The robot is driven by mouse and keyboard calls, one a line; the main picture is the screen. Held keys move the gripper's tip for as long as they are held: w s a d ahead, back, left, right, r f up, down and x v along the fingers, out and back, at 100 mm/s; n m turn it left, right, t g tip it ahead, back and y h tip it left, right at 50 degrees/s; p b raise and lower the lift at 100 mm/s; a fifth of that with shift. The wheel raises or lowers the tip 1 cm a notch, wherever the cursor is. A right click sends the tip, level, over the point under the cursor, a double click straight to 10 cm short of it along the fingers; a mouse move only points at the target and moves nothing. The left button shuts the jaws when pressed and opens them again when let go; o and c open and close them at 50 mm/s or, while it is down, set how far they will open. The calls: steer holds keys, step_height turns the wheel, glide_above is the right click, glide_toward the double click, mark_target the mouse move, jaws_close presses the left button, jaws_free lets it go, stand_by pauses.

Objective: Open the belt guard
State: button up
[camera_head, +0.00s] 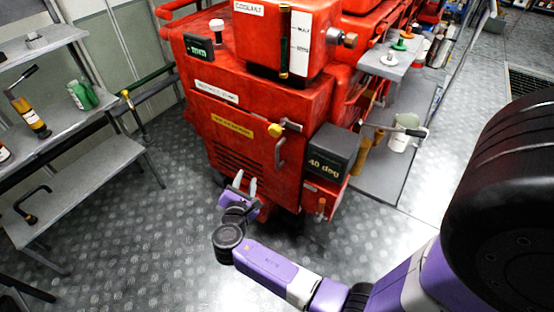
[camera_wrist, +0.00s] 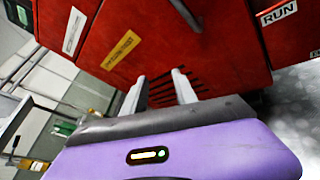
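The belt guard appears to be the red front panel (camera_head: 225,145) of the machine, with a yellow label (camera_head: 232,125) and dark slots below it; its label text is too small to read. The panel looks closed. A grey bar handle (camera_head: 280,152) stands on its right side, with a yellow-knobbed lever (camera_head: 275,130) just above. The red panel (camera_wrist: 150,60) also fills the wrist view, with part of a grey handle (camera_wrist: 187,14) at the top. My gripper (camera_head: 246,184) is below the handle, in front of the panel's lower part. Its pale fingers (camera_wrist: 159,88) are apart, with nothing between them.
A dark box reading "40 deg" (camera_head: 333,155) juts out right of the panel. A grey shelf rack (camera_head: 75,165) with bottles stands at the left. A white container (camera_head: 400,138) is at the right. The metal floor in front of the machine is clear around my arm.

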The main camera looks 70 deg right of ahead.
mark_target(276, 160)
steer(key=s+d+r+n+g+h, duration=0.2)
steer(key=s+r+n+g+h, duration=0.1)
steer(key=s+g, duration=0.3)
steer(key=shift+t, duration=0.7)
steer(key=shift+s+d+r+p, duration=0.1)
steer(key=shift+s+d+p, duration=0.1)
steer(key=shift+d, duration=1)
steer(key=shift+s+d+p, duration=0.15)
steer(key=shift+d, duration=1.1)
steer(key=shift+s+d+r+p, duration=0.1)
steer(key=shift+s+d+p, duration=0.1)
steer(key=shift+d, duration=1)
steer(key=shift+c, duration=0.2)
jaws_close()
steer(key=shift+f, duration=0.1)
